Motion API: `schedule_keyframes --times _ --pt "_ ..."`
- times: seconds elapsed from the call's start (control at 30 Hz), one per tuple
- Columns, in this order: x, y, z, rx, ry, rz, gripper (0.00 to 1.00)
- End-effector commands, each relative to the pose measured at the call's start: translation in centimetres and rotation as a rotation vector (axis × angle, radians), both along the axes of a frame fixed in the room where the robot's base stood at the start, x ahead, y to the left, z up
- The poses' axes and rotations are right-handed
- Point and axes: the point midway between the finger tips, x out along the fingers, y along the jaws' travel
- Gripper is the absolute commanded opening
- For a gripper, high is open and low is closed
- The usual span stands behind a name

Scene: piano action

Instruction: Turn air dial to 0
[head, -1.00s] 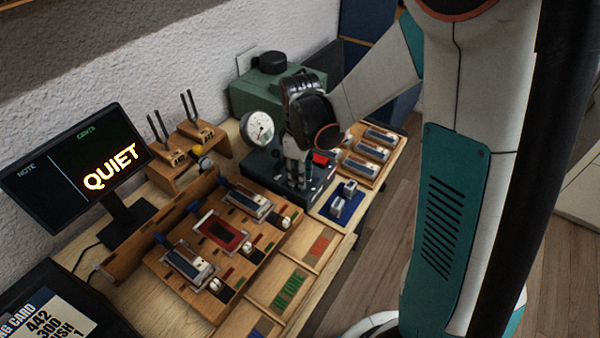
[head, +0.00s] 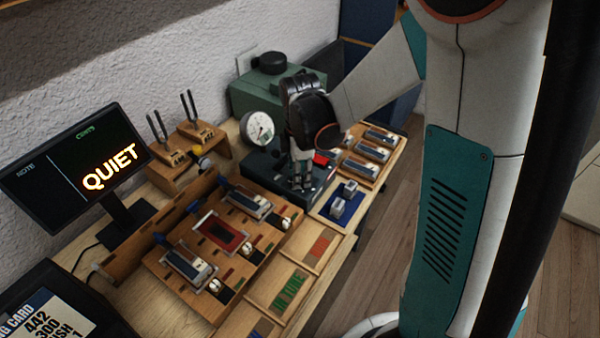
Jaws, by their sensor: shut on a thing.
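My gripper (head: 301,178) points down over the dark blue-grey box (head: 262,172) at the back right of the bench. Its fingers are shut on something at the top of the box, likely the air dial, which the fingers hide. I cannot read any dial marking. A round white gauge (head: 257,129) with a needle stands at the back left of this box. A red part (head: 321,158) shows on the box just right of my gripper.
A green machine (head: 270,92) stands behind the box. A wooden tray of metal-topped blocks (head: 372,150) lies to the right, and a blue mat (head: 341,204) in front. A wooden frame (head: 200,262) with reed-like parts is at the left. The monitor (head: 75,170) reads QUIET.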

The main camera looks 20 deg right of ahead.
Motion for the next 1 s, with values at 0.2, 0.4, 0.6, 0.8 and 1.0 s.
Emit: schedule_keyframes --times 0.2,0.4,0.6,0.8,1.0 --pt "0.0 0.0 0.0 0.000 0.000 0.006 0.04" --pt "0.0 0.0 0.0 0.000 0.000 0.006 0.30" --pt "0.0 0.0 0.0 0.000 0.000 0.005 0.50" --pt "0.0 0.0 0.0 0.000 0.000 0.005 0.50" --pt "0.0 0.0 1.4 0.000 0.000 0.005 0.50"
